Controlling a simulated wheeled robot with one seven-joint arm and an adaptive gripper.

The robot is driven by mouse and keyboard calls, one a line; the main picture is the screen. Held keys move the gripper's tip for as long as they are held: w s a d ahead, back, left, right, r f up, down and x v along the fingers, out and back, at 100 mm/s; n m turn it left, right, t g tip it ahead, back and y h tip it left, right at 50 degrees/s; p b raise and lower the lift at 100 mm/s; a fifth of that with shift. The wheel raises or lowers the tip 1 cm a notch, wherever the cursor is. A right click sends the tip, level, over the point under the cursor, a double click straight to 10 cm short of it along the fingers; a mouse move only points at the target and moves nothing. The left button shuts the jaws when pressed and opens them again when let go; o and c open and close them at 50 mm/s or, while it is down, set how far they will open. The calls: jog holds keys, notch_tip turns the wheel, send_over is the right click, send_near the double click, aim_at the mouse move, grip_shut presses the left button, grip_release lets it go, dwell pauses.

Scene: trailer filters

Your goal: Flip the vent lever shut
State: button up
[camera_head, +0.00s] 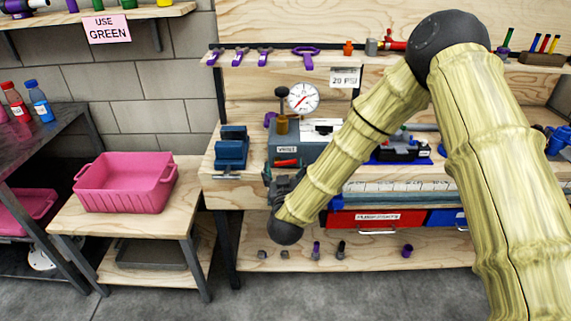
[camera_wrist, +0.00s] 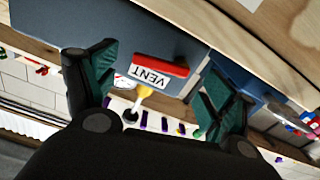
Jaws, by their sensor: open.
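The vent lever is a red bar (camera_head: 287,162) on the front of a grey box (camera_head: 318,150), just below a white VENT label (camera_head: 287,149). In the wrist view the red lever (camera_wrist: 168,65) lies between my fingers, seen beside the VENT label (camera_wrist: 149,77). My gripper (camera_head: 276,178) is in front of the box, just below the lever. In the wrist view my gripper (camera_wrist: 160,62) is open, with one finger to each side of the lever. I cannot tell whether either finger touches it.
A round gauge (camera_head: 303,98) stands above the box. A blue vise (camera_head: 231,150) is to its left on the wooden bench. A pink bin (camera_head: 125,183) sits on a lower table at left. Small parts lie on the lower shelf.

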jog(key=shift+w, duration=1.15)
jog(key=c, duration=1)
jog(key=shift+d+f+m+b, duration=0.15)
jog(key=shift+m+b, duration=0.1)
jog(key=shift+m, duration=0.3)
jog(key=shift+a+f+m+b, duration=0.1)
jog(key=shift+f+m+b, duration=0.1)
jog(key=shift+m, duration=0.35)
jog(key=o, duration=1)
jog(key=shift+s, duration=0.15)
